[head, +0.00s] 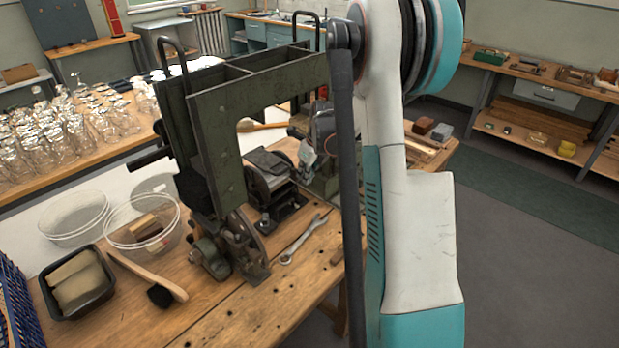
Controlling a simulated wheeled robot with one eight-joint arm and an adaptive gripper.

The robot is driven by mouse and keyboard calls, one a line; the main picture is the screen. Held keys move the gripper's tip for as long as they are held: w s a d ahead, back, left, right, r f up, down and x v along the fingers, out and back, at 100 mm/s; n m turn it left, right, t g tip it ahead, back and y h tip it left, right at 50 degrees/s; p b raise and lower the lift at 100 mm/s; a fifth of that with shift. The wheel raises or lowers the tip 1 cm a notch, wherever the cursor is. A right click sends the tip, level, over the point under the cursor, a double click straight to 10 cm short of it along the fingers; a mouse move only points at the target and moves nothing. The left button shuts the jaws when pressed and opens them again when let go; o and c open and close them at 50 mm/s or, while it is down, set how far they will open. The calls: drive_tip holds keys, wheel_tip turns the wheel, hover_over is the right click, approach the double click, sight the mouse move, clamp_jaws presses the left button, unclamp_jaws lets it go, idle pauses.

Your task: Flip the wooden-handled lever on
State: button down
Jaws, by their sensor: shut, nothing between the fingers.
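A green metal tufting machine (215,110) stands on the wooden workbench (225,325), with its tall frame toward me. A pale wooden piece (262,126) shows through the opening of the frame. It may be the lever's wooden handle, but its mount is hidden and I cannot tell its position. My arm (420,230) stands upright in front of the bench's right side. I cannot make out my gripper; the end of the arm is outside the picture or hidden behind the machine and the arm.
A wooden-handled brush (150,278), a black tray (75,310), clear bowls (75,218) and a wrench (303,240) lie on the bench. Many glass items (70,130) crowd a table behind. A shelf (545,75) stands at the back right. Open floor (530,270) lies right of my arm.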

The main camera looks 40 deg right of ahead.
drive_tip(key=shift+w+a+r, duration=0.1)
drive_tip(key=shift+w+r, duration=0.1)
drive_tip(key=shift+w, duration=0.7)
drive_tip(key=s+p+v, duration=0.1)
drive_tip(key=p+v, duration=0.2)
drive_tip(key=v, duration=0.8)
drive_tip(key=shift+s+p, duration=0.3)
drive_tip(key=shift+s, duration=0.1)
